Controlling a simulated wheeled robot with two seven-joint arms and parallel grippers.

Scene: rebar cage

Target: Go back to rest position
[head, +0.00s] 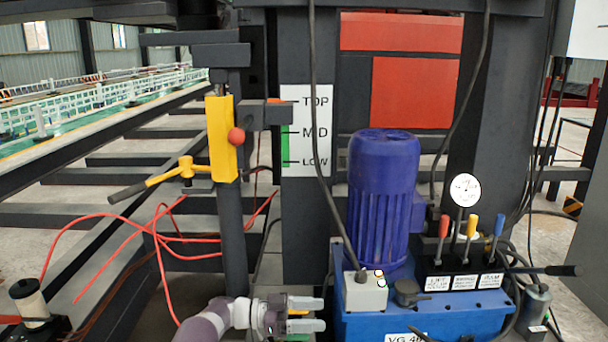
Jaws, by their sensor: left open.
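My left gripper (306,314) is at the bottom middle of the head view, its arm coming in from the lower left. My right gripper is not in view.
A blue motor (384,190) stands on the unit. Red, yellow and blue levers (471,227) stand at its right. A yellow bracket (221,139) with a handle is on a post at left. Red hoses (158,235) hang left. A TOP/MID/LOW sign (308,150) is behind.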

